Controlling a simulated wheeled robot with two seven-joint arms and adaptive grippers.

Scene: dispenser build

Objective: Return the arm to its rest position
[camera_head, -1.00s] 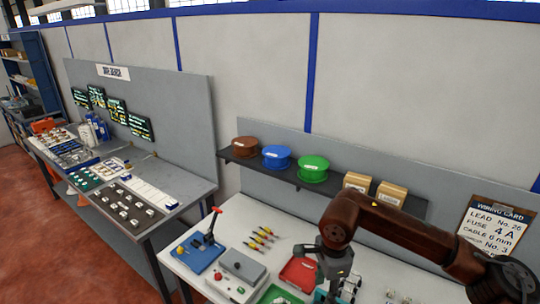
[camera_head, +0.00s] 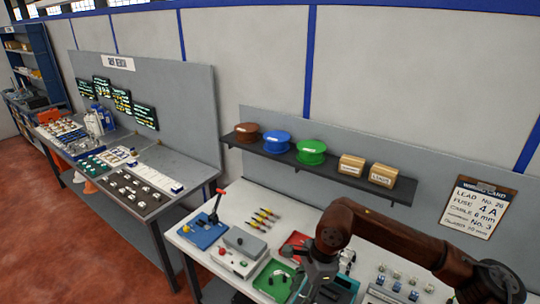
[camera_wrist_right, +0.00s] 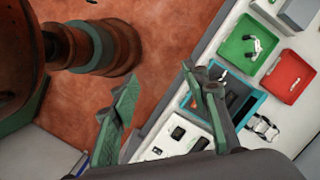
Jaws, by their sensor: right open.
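My right arm, rust-brown, reaches in from the right in the head view. Its grey gripper (camera_head: 316,284) hangs near the front of the workbench (camera_head: 240,205), in front of the red tray (camera_head: 294,243) and close to the teal tray (camera_head: 341,288). In the right wrist view the green-padded fingers (camera_wrist_right: 160,82) are spread apart with nothing between them. Red floor shows between them, and the bench edge runs beside the right finger. My left gripper is in neither view.
A green tray (camera_head: 272,280) holds a white, looped part. A grey box with buttons (camera_head: 245,243) and a blue lever press (camera_head: 203,231) stand to the left. A shelf (camera_head: 320,176) with spools and cartons runs behind. A wiring card (camera_head: 484,207) hangs at right.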

